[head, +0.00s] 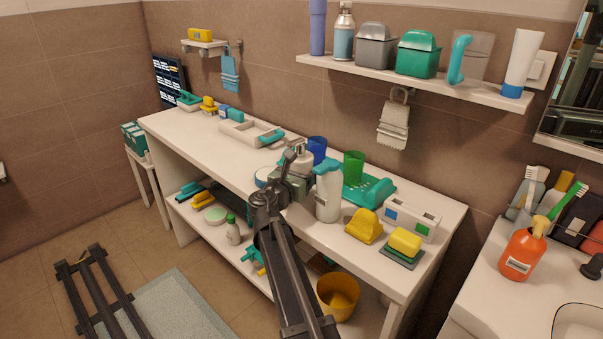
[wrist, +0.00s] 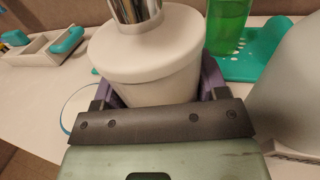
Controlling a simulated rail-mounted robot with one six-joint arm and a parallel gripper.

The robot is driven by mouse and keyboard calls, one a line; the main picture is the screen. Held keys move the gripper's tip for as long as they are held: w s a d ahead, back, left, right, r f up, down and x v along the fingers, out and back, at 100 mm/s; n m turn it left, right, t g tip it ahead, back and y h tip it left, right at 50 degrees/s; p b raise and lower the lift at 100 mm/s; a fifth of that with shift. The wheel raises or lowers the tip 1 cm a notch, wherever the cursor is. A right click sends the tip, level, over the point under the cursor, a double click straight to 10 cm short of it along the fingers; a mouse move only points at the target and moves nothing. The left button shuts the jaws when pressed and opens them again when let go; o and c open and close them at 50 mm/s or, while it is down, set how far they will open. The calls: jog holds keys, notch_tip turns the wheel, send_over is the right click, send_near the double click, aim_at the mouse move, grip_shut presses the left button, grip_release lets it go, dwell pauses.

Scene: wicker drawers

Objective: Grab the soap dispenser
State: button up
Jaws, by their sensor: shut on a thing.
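My gripper (head: 296,178) is at the middle of the white table, shut on a white soap dispenser (head: 301,156) with a metal pump top. In the wrist view the soap dispenser (wrist: 150,60) stands upright between the purple fingers of my gripper (wrist: 158,88). Its lower part is hidden behind the gripper, so I cannot tell whether its base touches the table. An orange pump dispenser (head: 521,255) stands apart on the sink counter at the right.
A white bottle with a teal top (head: 328,195) stands close on the right. Blue (head: 316,149) and green (head: 353,166) cups and a teal tray (head: 375,192) are behind. A white divided tray (head: 246,133) lies to the left. A wall shelf (head: 420,83) hangs above.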

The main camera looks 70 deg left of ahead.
notch_tip(320, 180, up, 17)
jog(key=p, duration=1.6)
jog(key=shift+w+f, duration=0.1)
